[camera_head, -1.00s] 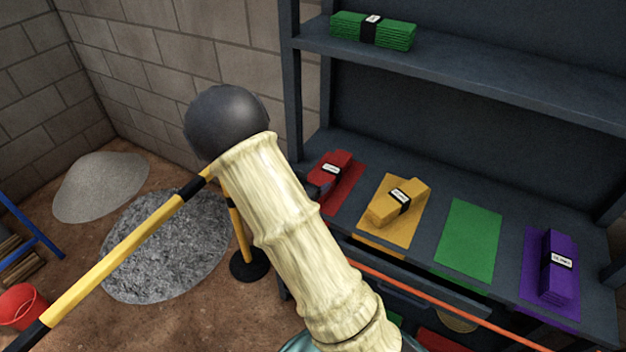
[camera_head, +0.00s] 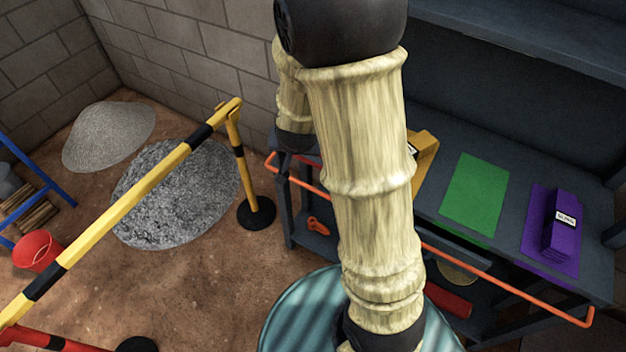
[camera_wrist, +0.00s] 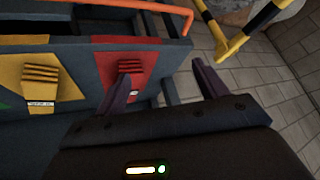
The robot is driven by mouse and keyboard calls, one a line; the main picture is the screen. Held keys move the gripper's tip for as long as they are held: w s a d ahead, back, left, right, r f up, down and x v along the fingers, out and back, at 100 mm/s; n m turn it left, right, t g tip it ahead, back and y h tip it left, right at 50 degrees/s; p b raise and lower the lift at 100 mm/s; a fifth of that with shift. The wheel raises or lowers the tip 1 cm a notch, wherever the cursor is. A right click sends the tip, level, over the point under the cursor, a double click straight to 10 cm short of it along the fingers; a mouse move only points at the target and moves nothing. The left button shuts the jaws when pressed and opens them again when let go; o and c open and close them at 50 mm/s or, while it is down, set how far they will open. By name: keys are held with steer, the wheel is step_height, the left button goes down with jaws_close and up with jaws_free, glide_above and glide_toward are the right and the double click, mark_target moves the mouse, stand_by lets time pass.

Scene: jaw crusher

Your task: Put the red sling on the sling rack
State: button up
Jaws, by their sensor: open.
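In the wrist view, the red sling (camera_wrist: 131,68) is a folded stack lying on a red mat (camera_wrist: 106,62) on the dark sling rack (camera_wrist: 78,52). My gripper (camera_wrist: 160,72) is open and its jaws look empty. The left finger overlaps the red mat and the sling's lower edge in the picture; I cannot tell whether it touches. The right finger is to the right, beyond the rack's edge in the picture. In the head view, my arm hides the red sling and my gripper; the rack (camera_head: 512,210) shows at the right.
A yellow sling (camera_wrist: 40,78) lies on its mat beside the red one. A green mat (camera_head: 474,196) is bare, and a purple sling (camera_head: 563,226) lies on its own mat. An orange rail (camera_head: 500,283) runs along the rack's front. A yellow-black barrier (camera_head: 140,200) stands left.

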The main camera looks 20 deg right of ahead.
steer(key=s+r+n+g, duration=0.2)
steer(key=s, duration=0.5)
steer(key=s+r+n+g+y, duration=0.1)
steer(key=s+n+g, duration=0.1)
steer(key=s, duration=0.5)
steer(key=shift+s+a+r+n, duration=0.25)
steer(key=shift+r+n, duration=0.15)
steer(key=shift+n, duration=0.2)
